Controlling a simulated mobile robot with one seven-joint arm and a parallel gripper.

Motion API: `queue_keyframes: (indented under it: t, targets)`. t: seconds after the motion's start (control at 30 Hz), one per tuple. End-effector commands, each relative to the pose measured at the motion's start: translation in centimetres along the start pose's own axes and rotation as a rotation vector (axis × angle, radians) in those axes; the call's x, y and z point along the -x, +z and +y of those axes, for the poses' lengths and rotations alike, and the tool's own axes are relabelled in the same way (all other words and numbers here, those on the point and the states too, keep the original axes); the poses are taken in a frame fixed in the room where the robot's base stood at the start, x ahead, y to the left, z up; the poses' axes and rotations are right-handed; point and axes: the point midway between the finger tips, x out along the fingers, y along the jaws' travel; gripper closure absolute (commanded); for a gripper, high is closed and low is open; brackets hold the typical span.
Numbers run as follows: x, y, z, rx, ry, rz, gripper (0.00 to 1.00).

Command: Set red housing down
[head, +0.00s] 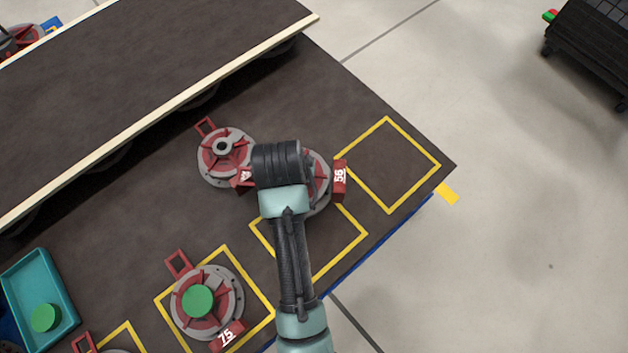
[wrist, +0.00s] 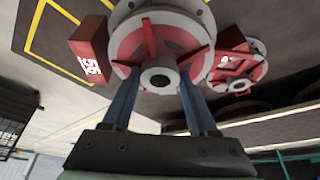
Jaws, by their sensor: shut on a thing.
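The red housing marked 56 (head: 320,180) is a round grey flange with red ribs and a red tag block. In the head view my arm covers much of it, and it overlaps the upper part of the middle yellow square (head: 348,256). In the wrist view the housing (wrist: 160,45) fills the space past my gripper (wrist: 157,84), whose two fingers are shut on it, one on each side of its dark central hole. My fingertips are hidden behind my arm in the head view. I cannot tell whether the housing touches the table.
A second red housing (head: 222,150) stands close on the left. Housing 75 (head: 205,300), with a green cap, sits in a yellow square. The right yellow square (head: 388,120) is empty. A teal tray (head: 68,300) holds a green disc (head: 46,318). A raised pale-edged deck (head: 160,118) runs behind.

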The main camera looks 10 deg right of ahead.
Motion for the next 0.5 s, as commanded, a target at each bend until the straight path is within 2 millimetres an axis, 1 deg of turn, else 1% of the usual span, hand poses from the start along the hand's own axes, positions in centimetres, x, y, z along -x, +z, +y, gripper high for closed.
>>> queue_keyframes:
  t: [0.03,0.5]
  targets:
    - [1.2,-0.1,-0.3,-0.039,0.016,0.008,1.00]
    - [4.4,4.3,-1.4,-0.494,0.205,0.007,1.00]
